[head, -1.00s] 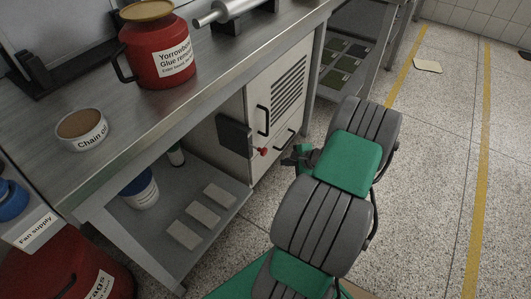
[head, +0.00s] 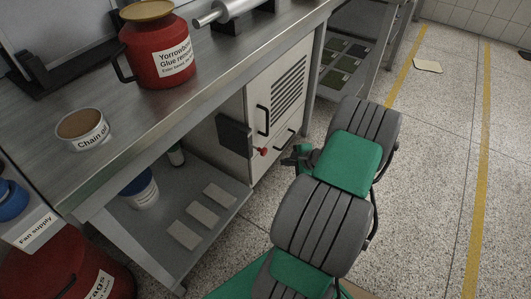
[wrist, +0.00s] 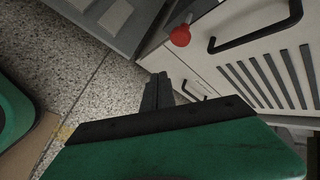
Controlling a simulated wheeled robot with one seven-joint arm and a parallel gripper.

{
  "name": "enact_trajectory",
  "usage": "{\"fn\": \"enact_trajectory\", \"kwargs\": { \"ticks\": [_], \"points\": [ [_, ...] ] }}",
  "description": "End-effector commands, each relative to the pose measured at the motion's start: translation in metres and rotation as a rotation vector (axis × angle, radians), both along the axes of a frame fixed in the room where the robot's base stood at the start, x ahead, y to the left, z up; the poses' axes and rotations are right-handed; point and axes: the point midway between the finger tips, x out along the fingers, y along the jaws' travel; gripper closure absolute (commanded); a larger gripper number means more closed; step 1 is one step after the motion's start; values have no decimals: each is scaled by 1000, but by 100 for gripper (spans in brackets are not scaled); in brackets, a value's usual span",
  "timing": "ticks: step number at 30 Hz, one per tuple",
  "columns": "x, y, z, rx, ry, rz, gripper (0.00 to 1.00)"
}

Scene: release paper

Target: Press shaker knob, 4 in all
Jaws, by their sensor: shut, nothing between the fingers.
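The red knob (head: 263,152) sticks out from a dark box (head: 234,136) on the side of the cabinet under the bench. It also shows in the wrist view (wrist: 181,36), at the top, on a short grey stem. My gripper (head: 290,161) is beside the knob in the head view, to its right and slightly lower, with a gap between them. In the wrist view my gripper (wrist: 157,77) is shut and empty, its fingertips below and left of the knob, not touching it.
The cabinet (head: 277,100) has black handles and vent slots close to my gripper. A red canister (head: 150,50) stands on the bench.

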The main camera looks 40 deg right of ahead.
Motion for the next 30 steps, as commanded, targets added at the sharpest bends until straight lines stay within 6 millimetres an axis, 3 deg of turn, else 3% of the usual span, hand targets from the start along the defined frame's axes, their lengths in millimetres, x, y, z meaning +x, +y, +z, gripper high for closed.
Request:
{"fn": "enact_trajectory", "kwargs": {
  "ticks": [8,13,17,21,30],
  "points": [
    [-2,-2,-7,0,0,-6,100],
    [-14,-33,-20,-66,-25,-55,100],
    [-21,-59,-12,-153,-71,-67,100],
    [-23,-50,5,-376,-85,223,100],
    [-32,-20,3,-815,-142,879,100]
  ]
}}
